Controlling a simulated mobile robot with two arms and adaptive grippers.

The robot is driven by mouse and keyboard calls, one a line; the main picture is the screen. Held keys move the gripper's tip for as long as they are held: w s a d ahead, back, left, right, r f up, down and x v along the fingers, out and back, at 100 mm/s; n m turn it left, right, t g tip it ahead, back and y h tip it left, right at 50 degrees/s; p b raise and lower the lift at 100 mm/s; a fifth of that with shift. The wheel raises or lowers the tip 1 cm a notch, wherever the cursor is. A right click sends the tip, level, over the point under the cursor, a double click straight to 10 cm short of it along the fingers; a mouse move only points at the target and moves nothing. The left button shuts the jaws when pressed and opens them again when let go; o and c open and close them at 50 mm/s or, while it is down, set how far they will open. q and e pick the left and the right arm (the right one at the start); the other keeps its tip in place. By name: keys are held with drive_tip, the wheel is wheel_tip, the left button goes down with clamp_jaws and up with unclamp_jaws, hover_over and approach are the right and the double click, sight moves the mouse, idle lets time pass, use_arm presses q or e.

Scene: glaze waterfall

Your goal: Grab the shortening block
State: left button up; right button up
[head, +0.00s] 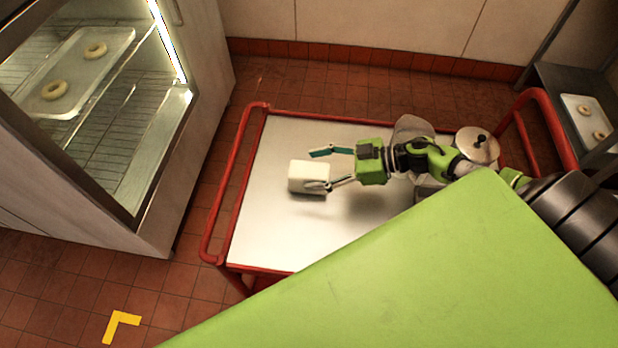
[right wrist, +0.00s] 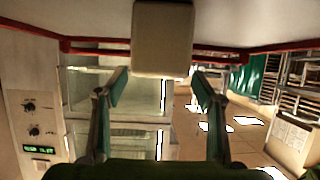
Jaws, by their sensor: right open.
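The shortening block (head: 305,174) is a pale cream, box-shaped block on the bare cart top. In the right wrist view the block (right wrist: 162,38) shows at the top centre, beyond the fingertips and between them sideways. My right gripper (head: 314,169) is open, its green-padded fingers pointing left at the block; the lower finger overlaps the block's front edge in the head view. In the right wrist view both fingers (right wrist: 160,76) are spread with nothing between them. I cannot tell whether a finger touches the block. My left gripper is not in view.
The cart (head: 262,225) has a red rail around it and clear surface near the block. A metal pot with a lid (head: 477,146) stands at its right, behind my arm. A lit glass cabinet (head: 110,110) with ring doughnuts on a tray stands left.

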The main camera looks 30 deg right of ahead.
sight(300, 172)
drive_tip(key=shift+w+a, duration=0.25)
drive_tip(key=shift+a, duration=0.15)
drive_tip(key=x, duration=0.6)
drive_tip(key=shift+w+f+p, duration=0.15)
drive_tip(key=shift+f+p, duration=0.25)
drive_tip(key=shift+f, duration=0.1)
drive_tip(key=shift+r, duration=0.1)
drive_tip(key=c, duration=1.6)
